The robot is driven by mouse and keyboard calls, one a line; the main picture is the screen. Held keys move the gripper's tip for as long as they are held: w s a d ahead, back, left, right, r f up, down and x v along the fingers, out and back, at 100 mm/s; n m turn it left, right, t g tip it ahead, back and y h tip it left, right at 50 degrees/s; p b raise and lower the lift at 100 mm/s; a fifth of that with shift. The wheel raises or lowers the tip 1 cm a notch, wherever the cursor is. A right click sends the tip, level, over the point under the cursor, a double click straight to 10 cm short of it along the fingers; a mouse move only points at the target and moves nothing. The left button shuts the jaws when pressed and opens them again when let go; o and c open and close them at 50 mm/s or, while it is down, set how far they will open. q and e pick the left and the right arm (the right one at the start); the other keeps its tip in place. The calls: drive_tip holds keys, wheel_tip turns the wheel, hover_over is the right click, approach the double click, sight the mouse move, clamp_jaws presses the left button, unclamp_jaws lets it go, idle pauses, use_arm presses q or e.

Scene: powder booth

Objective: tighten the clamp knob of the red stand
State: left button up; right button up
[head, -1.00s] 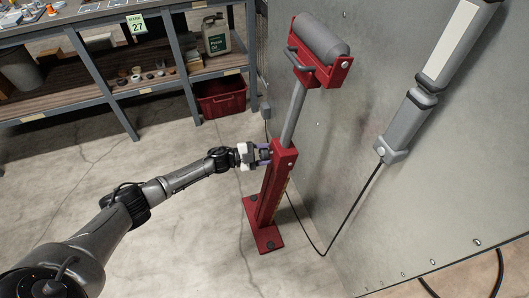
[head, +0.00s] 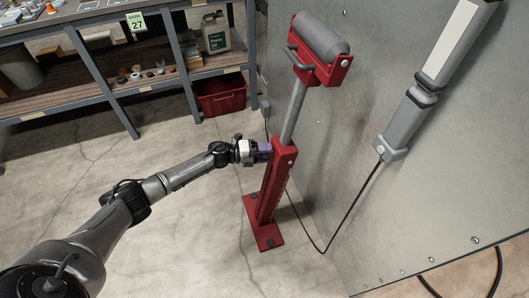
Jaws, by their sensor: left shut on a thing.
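The red stand (head: 272,192) stands upright on its red base plate beside the grey booth wall. A grey post (head: 294,112) rises from its top to a red bracket with a dark grey roller (head: 321,38). My left gripper (head: 264,150) is at the upper left side of the stand, at the top of the red column. It is shut on the clamp knob, which is mostly hidden between the fingers. My right gripper is not in view.
The grey booth wall (head: 400,190) stands close behind and right of the stand, with a lamp (head: 408,120) and its hanging cable. A shelf bench (head: 60,95) and a red crate (head: 221,95) are at the back left. The floor left of the stand is clear.

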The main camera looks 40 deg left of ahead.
use_arm(q)
drive_tip(key=shift+m, duration=0.3)
drive_tip(key=o, duration=0.9)
drive_tip(key=shift+p+v, duration=2.2)
drive_tip(key=shift+v, duration=4.75)
